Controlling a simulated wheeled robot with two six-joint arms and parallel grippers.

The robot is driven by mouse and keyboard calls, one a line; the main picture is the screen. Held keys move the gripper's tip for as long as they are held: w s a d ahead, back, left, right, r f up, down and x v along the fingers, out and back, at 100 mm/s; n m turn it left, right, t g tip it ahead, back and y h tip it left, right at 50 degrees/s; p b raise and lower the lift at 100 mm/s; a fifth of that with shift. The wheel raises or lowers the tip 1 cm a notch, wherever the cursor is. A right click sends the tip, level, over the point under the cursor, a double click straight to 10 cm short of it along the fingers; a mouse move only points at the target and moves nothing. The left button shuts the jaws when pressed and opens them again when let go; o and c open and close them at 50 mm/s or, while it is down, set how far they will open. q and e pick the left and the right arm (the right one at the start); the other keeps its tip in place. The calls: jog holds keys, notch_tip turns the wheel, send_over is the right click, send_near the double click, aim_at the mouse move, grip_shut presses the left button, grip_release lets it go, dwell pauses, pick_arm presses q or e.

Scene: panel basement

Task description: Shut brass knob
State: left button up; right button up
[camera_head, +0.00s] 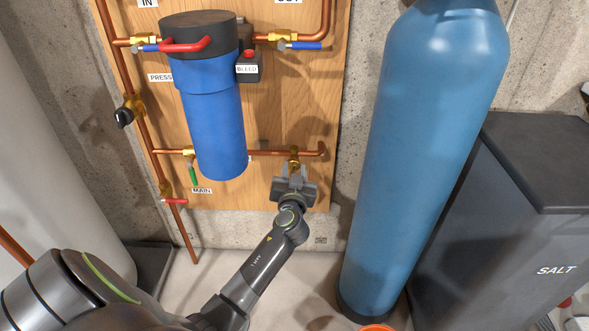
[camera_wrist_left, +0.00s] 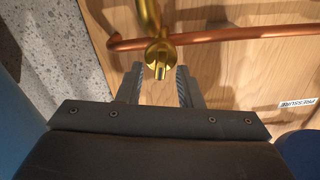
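The brass knob (camera_head: 294,161) is on a brass fitting on the lower copper pipe, at the lower right of the wooden panel. In the left wrist view, its rounded brass end with a slot-like notch (camera_wrist_left: 159,57) faces me, in front of the copper pipe. My left gripper (camera_head: 292,178) is just below the fitting in the head view. In the left wrist view the gripper (camera_wrist_left: 160,82) has its two fingers apart, with the brass end at the gap near their tips. I see no clear contact. The gripper hides part of the fitting in the head view. My right gripper is not in view.
A blue filter housing (camera_head: 213,110) hangs left of the fitting. The copper pipe (camera_head: 265,153) runs across the wooden panel (camera_head: 312,90). A tall blue tank (camera_head: 428,130) stands close on the right, beside a dark salt bin (camera_head: 510,230). A green-handled valve (camera_head: 193,175) is at the left.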

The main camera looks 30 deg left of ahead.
pick_arm(q)
grip_shut()
